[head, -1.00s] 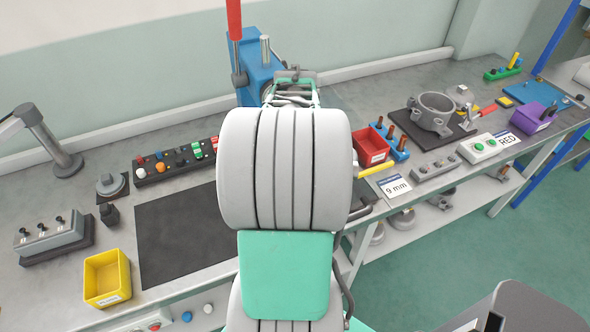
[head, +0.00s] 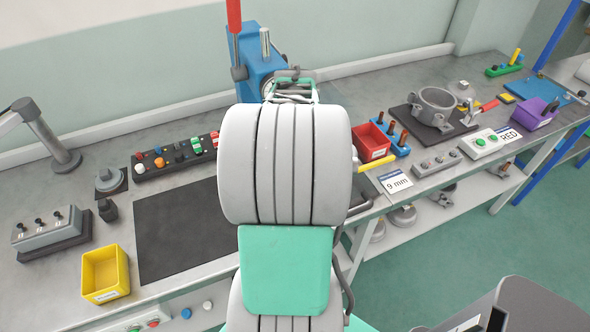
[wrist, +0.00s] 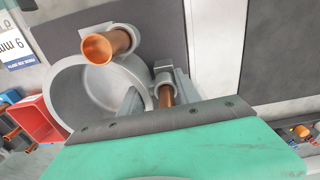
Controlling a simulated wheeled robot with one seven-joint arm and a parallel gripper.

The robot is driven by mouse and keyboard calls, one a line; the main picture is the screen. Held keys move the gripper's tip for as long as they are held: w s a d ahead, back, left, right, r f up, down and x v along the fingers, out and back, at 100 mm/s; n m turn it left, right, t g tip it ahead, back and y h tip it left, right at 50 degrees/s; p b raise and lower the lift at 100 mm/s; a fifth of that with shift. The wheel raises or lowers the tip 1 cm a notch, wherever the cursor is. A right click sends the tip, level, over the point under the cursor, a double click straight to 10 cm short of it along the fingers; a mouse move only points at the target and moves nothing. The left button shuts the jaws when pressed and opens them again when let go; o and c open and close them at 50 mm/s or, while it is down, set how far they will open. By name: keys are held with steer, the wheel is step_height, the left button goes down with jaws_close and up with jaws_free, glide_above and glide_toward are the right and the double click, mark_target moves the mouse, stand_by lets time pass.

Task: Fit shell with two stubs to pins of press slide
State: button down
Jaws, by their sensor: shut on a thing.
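In the wrist view I see a grey round shell (wrist: 72,91) shaped like a hollow cup, with two copper stubs. One stub (wrist: 104,46) points toward the camera, its open end showing; the other stub (wrist: 166,94) lies between the fingers of my gripper (wrist: 157,93). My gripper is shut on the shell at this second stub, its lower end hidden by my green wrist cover. In the head view my arm hides the gripper and shell. The blue press (head: 256,62) with a red lever stands behind my arm; its slide and pins cannot be made out.
A red bin (head: 371,142), a blue stand with brown pegs (head: 397,139) and a 9 mm card (head: 395,181) lie right of my arm. A button panel (head: 176,156), dark mat (head: 178,230) and yellow bin (head: 105,274) are left. The mat is bare.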

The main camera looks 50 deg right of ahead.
steer(key=shift+s+a+f, duration=0.1)
steer(key=shift+f, duration=0.3)
steer(key=c, duration=1.3)
jaws_free()
steer(key=o, duration=0.4)
steer(key=shift+s+f, duration=0.15)
steer(key=shift+f, duration=0.05)
steer(key=shift+o, duration=0.5)
steer(key=shift+a, duration=0.15)
steer(key=shift+f, duration=0.1)
steer(key=r, duration=0.9)
steer(key=shift+d, duration=0.3)
steer(key=shift+r, duration=0.1)
